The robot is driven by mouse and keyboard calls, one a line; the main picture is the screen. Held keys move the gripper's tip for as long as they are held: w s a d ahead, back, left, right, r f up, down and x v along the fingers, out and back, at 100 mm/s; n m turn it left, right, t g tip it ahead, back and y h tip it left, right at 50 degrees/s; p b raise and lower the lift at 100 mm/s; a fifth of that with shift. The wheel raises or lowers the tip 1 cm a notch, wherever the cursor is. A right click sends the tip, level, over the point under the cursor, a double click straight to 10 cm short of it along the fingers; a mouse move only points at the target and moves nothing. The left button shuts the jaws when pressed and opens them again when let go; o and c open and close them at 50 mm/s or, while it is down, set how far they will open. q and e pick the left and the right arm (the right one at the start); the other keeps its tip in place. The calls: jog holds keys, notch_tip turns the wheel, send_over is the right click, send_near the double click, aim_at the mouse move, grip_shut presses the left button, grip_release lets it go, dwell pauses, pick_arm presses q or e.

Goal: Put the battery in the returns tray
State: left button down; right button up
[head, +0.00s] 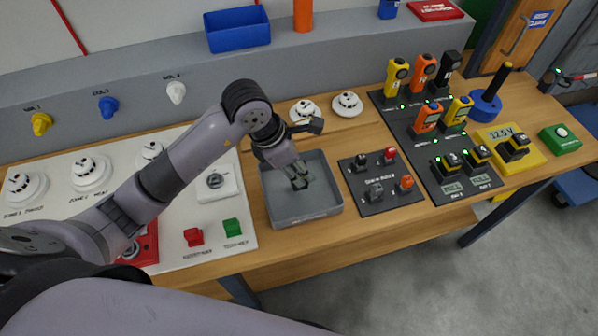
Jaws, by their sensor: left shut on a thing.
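The grey tray (305,217), which I take for the returns tray, sits on the wooden bench near the middle of the head view. Its label is too small to read. My left gripper (299,180) points down inside the tray's outline. It is shut on a small dark thing, apparently the battery (300,184), mostly hidden by the fingers. I cannot tell whether the battery touches the tray floor. The rest of the tray looks empty. My right gripper is not in view.
Left of the tray is a white board with detectors, a red block (193,237) and a green block (232,227). Right of it is a dark switch panel (380,204), then a charging rack (440,180). White detectors (305,109) stand behind the tray.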

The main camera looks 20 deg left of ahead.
pick_arm(q)
notch_tip(320, 180, down, 3)
jog(key=shift+r, duration=0.2)
jog(key=shift+f, duration=0.3)
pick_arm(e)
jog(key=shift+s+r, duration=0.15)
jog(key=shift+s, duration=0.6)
pick_arm(q)
jog(key=c, duration=1.2)
grip_release()
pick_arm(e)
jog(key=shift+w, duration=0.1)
